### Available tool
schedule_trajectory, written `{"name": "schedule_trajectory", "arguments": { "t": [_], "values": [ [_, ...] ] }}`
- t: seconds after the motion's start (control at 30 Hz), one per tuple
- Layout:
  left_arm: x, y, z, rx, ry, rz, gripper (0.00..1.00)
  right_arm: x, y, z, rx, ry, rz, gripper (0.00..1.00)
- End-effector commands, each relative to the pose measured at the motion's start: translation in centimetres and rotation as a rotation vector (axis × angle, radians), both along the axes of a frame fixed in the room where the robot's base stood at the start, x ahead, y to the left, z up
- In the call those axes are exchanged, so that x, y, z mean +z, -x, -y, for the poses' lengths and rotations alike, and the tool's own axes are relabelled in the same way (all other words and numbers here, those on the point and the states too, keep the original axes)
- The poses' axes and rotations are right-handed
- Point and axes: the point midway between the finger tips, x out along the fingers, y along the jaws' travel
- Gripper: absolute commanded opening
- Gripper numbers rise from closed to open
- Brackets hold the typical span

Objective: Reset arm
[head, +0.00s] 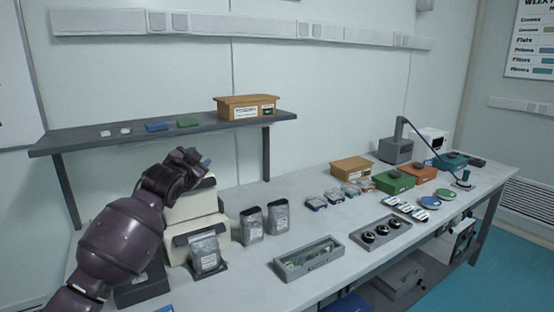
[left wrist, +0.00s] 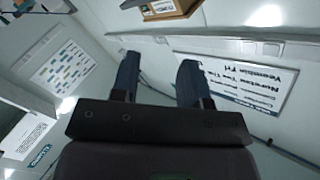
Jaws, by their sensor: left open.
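My left arm comes in from the lower left in the head view, dark purple, bent upward over the left part of the table. My left gripper (head: 202,163) is near the cream boxes (head: 195,205), above the table and below the wall shelf's height. In the left wrist view its two dark blue fingers (left wrist: 157,80) stand apart with nothing between them, so it is open and empty. The wrist view faces the walls, with a poster behind the fingers. My right gripper is not in either view.
A grey shelf (head: 60,144) with a cardboard box (head: 247,107) hangs over the table (head: 255,262). Silver pouches (head: 278,218) stand near the cream boxes. A grey tray (head: 308,258), a lens holder (head: 381,235) and coloured boxes (head: 394,181) lie to the right.

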Motion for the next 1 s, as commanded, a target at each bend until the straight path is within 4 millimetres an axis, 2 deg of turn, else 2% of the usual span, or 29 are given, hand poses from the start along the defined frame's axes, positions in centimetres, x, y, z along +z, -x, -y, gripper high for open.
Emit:
{"name": "schedule_trajectory", "arguments": {
  "t": [0.03, 0.2, 0.57, 0.87, 1.0],
  "values": [
    [-2.0, 1.1, 0.2, -0.010, 0.035, -0.002, 0.41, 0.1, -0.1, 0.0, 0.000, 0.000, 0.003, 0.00],
    [-7.7, 5.3, 0.5, -0.031, 0.161, -0.005, 0.41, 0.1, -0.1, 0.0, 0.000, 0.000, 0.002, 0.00],
    [-19.0, 15.6, -0.7, -0.006, 0.361, -0.067, 0.41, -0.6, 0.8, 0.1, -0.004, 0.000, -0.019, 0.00],
    [-27.4, 25.5, -2.8, 0.081, 0.449, -0.168, 0.41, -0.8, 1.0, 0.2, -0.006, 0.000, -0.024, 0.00],
    [-31.2, 30.6, -3.8, 0.142, 0.471, -0.241, 0.41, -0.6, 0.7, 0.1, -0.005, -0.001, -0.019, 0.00]
  ]
}}
